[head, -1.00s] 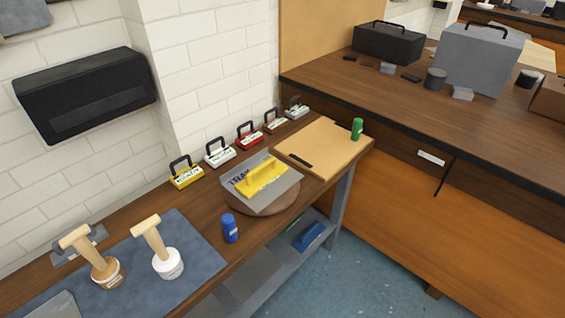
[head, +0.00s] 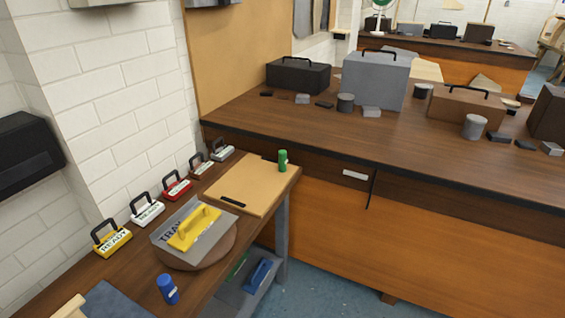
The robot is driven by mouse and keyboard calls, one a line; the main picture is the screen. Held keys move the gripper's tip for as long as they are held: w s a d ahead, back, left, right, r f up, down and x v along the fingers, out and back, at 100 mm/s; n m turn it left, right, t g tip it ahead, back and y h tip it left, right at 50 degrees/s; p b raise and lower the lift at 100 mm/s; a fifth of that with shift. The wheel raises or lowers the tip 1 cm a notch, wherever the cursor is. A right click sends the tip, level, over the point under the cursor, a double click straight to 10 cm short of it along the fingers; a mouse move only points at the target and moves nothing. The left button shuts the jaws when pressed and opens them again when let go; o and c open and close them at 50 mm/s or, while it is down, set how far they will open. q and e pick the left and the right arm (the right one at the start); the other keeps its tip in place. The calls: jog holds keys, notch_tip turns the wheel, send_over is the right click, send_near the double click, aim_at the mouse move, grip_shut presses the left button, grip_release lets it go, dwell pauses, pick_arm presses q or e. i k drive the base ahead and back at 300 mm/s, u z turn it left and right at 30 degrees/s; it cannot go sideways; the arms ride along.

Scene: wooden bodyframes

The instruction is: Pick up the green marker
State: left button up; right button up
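A green cylinder (head: 283,160), which looks like the green marker, stands upright at the right edge of a tan board (head: 246,184) on the narrow wooden bench. A short black bar (head: 233,202) lies on the same board. Neither of my grippers shows in the head view.
Several padlock-like tags (head: 112,238) line the wall. A larger wooden bench (head: 420,135) holds toolboxes (head: 376,78) behind. Blue floor (head: 325,298) is clear at the bottom.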

aim_at(282, 161)
jog(key=u, duration=0.15)
jog(key=k, duration=0.4)
jog(key=z, duration=1.15)
jog(key=i, duration=1.2)
jog(key=u, duration=0.7)
jog(key=i, duration=0.8)
jog(key=u, duration=0.8)
